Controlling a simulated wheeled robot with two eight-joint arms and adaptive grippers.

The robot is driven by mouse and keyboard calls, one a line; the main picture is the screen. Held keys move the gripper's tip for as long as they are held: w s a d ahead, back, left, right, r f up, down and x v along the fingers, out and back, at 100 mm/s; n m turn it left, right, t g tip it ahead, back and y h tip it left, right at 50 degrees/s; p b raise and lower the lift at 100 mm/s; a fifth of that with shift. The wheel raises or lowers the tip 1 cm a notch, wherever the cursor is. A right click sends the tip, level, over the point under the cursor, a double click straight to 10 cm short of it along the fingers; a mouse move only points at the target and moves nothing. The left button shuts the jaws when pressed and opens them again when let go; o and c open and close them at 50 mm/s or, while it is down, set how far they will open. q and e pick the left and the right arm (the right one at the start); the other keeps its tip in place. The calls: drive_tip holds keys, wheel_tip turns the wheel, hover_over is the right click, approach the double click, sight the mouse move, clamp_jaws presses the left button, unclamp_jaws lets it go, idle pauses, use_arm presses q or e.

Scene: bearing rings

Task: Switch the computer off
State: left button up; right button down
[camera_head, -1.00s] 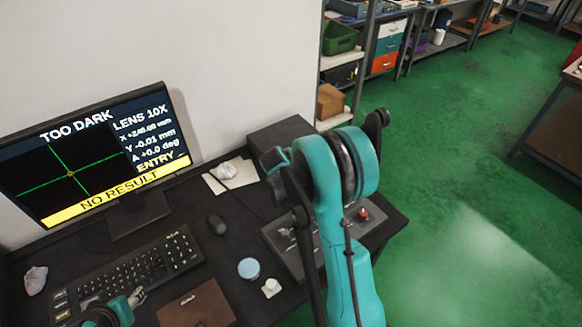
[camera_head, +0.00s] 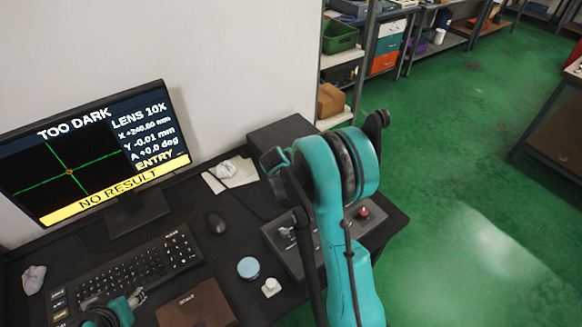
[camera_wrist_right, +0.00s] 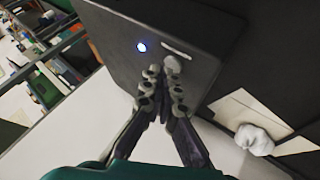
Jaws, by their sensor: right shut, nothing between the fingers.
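The computer is a dark box (camera_head: 284,138) at the back right of the desk, partly hidden behind my right arm. In the right wrist view its dark face (camera_wrist_right: 112,50) fills the upper middle, with a lit blue-white round light (camera_wrist_right: 141,46) and a pale slot. My right gripper (camera_wrist_right: 163,70) is shut and empty, its tips in front of that face, just below and right of the light. I cannot tell whether they touch it. In the head view the right fingers are hidden by the arm. My left gripper (camera_head: 138,298) is over the keyboard's front edge, too small to judge.
The monitor (camera_head: 95,150) reads "TOO DARK" and "NO RESULT". The keyboard (camera_head: 130,270), mouse (camera_head: 216,222), a control box with a red knob (camera_head: 363,212), a blue disc (camera_head: 248,267) and a brown notebook (camera_head: 197,305) lie on the desk. Crumpled paper (camera_wrist_right: 254,139) lies beside the computer.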

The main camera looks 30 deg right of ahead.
drive_tip(key=shift+f+b, duration=0.35)
idle(0.6)
drive_tip(key=shift+r, duration=0.15)
drive_tip(key=shift+r+p, duration=0.55)
drive_tip(key=shift+r, duration=0.15)
wheel_tip(320, 180, up, 5)
drive_tip(key=p, duration=0.3)
idle(0.3)
idle(0.4)
